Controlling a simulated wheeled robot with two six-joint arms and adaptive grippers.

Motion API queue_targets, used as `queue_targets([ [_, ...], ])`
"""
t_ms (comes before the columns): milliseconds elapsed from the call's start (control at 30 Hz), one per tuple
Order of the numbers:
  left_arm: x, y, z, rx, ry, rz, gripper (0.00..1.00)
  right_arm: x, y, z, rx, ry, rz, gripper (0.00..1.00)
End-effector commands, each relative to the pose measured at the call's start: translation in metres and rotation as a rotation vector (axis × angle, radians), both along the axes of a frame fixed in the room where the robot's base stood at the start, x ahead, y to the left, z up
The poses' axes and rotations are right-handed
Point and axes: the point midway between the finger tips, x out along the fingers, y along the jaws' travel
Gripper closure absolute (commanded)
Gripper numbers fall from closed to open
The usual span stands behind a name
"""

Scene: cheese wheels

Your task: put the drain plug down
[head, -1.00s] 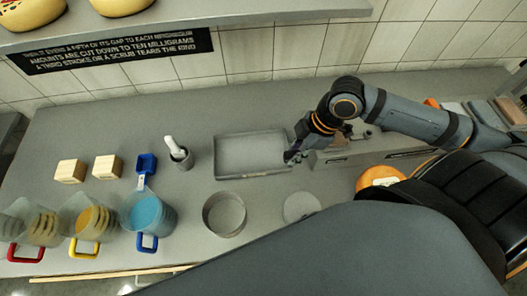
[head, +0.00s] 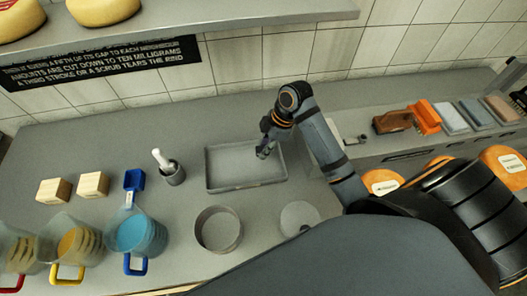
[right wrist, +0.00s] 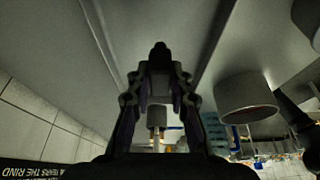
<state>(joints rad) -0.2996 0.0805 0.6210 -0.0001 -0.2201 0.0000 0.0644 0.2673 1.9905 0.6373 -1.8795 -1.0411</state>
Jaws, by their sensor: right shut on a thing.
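My right gripper (head: 263,152) is over the right part of the shallow grey tray (head: 228,174), pointing down and left. In the right wrist view its fingers (right wrist: 160,75) are closed together on a small dark thing at their tips, which I take to be the drain plug (right wrist: 160,53). The plug is mostly hidden by the fingers, and in the head view it cannot be told apart from the dark gripper. I cannot tell whether it touches the tray floor. My left gripper is not in view.
A mortar with a pestle (head: 172,171) stands left of the tray. A round grey container (head: 218,230) and a pale disc (head: 299,217) lie in front. Jugs, including a blue one (head: 138,235), and two wooden blocks (head: 92,185) stand left. Brushes and blocks (head: 425,117) line the back right.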

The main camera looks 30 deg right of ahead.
Motion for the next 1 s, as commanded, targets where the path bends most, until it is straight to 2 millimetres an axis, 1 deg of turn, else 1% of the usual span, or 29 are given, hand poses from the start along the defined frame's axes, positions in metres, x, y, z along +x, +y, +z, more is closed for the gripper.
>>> queue_targets([
  [67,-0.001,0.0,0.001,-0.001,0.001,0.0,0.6,0.004,0.001,-0.005,0.001,0.001,-0.001,1.0],
  [200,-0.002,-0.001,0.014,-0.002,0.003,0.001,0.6,0.003,0.001,-0.026,0.001,0.005,0.0,1.0],
  [300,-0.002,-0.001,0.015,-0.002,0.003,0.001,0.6,0.004,0.001,-0.035,-0.001,0.002,0.001,1.0],
  [633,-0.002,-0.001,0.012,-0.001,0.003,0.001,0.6,0.004,0.001,-0.04,-0.001,0.0,0.0,1.0],
  [667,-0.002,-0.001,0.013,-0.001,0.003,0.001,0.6,0.004,0.001,-0.04,-0.001,0.0,0.0,0.78],
  [800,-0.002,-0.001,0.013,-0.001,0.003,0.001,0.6,0.004,0.001,-0.039,-0.001,0.0,0.0,0.59],
  [1000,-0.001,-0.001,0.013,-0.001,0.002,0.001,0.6,0.004,0.001,-0.039,-0.001,0.0,0.0,0.58],
])
